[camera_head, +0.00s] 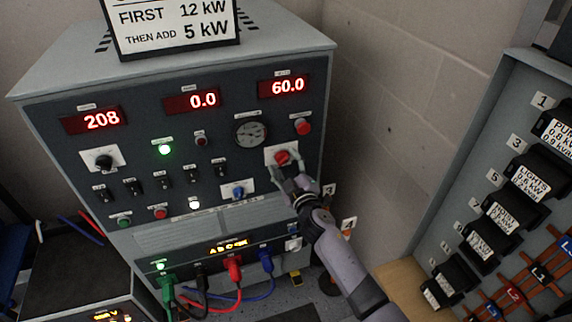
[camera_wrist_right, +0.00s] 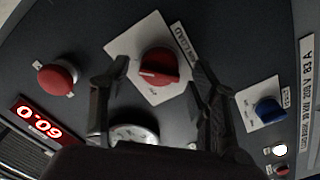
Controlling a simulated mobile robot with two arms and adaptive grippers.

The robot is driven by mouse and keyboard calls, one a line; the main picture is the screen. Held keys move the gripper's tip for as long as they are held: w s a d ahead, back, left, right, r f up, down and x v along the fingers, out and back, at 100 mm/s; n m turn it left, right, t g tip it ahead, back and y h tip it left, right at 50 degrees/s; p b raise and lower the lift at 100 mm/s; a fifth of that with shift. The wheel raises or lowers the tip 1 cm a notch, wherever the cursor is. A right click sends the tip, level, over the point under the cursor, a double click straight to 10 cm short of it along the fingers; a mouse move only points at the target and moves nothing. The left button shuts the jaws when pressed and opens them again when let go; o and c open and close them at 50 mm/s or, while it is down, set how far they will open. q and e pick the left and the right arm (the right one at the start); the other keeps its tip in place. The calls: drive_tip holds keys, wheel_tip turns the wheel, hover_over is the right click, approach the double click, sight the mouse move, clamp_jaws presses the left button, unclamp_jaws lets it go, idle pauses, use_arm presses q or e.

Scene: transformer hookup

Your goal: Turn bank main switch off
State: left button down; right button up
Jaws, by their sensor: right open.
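The load bank (camera_head: 215,115) is a grey cabinet with a dark front panel. A red rotary knob (camera_head: 283,157) on a white square plate sits at the panel's right side, below the red button; I take it as the bank main switch. In the right wrist view the red knob (camera_wrist_right: 159,66) has a white pointer line and lies between my fingers. My right gripper (camera_head: 290,172) is open around the knob's front; it also shows in the wrist view (camera_wrist_right: 155,85), with fingers apart on both sides. I cannot tell whether they touch it. My left gripper is not in view.
A blue knob (camera_head: 238,191) and a red push button (camera_head: 302,126) are near the red knob. Red displays (camera_head: 203,101) read 208, 0.0 and 60.0. Coloured cables (camera_head: 235,270) plug in below. A breaker panel (camera_head: 490,200) stands at the right, beside a block wall.

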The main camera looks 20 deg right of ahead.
drive_tip(key=shift+c, duration=0.5)
drive_tip(key=c, duration=1.1)
